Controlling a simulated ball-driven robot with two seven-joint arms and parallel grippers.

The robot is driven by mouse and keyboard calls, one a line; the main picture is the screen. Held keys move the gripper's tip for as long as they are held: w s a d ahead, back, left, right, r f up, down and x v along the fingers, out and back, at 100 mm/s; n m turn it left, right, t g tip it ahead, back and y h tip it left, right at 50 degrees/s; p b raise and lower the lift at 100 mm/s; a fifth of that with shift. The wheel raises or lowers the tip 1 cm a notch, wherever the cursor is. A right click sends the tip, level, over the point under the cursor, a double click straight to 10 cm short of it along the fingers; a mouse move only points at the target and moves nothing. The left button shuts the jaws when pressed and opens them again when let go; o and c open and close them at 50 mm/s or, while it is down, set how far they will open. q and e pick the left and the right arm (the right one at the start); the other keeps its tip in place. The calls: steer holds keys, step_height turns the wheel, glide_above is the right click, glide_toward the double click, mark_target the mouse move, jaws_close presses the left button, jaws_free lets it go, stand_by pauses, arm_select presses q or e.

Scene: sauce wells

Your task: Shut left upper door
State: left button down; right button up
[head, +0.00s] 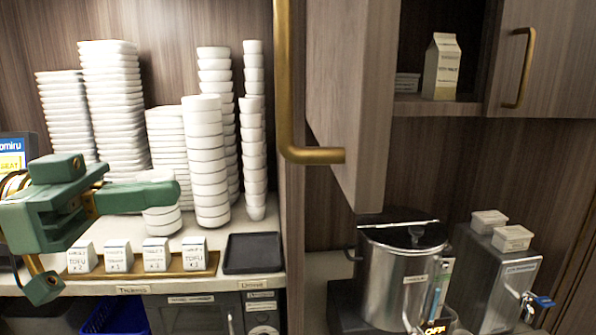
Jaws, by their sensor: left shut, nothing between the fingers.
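The left upper door (352,90) is a wood-grain panel standing open, swung out towards me at the upper middle. Its thick brass handle (286,85) is on the panel's left face, close to the camera. Behind the door's right side the cabinet's inside shows. My left gripper (150,195) is green and at the left, in front of the stacked white dishes. It is shut and empty, its fingers pointing right, and it is apart from the door and handle. My right gripper is not in view.
The right upper door (555,60) is shut. A carton (441,68) stands inside the cabinet. Below are a steel pot (393,275) and a dispenser (500,275). White bowl stacks (205,165), small tofu boxes (118,257) and a black tray (252,254) fill the left counter.

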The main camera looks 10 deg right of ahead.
arm_select(q)
steer(key=s+r+m+g, duration=0.2)
steer(key=s+r+g, duration=0.1)
steer(key=s, duration=0.3)
steer(key=p, duration=0.5)
glide_toward(342, 180)
steer(key=d, duration=0.6)
steer(key=shift+s+d+r, duration=0.1)
steer(key=shift+s+r, duration=0.1)
steer(key=shift+s, duration=0.05)
steer(key=shift+d+f, duration=0.1)
steer(key=shift+d, duration=0.25)
steer(key=shift+p, duration=0.3)
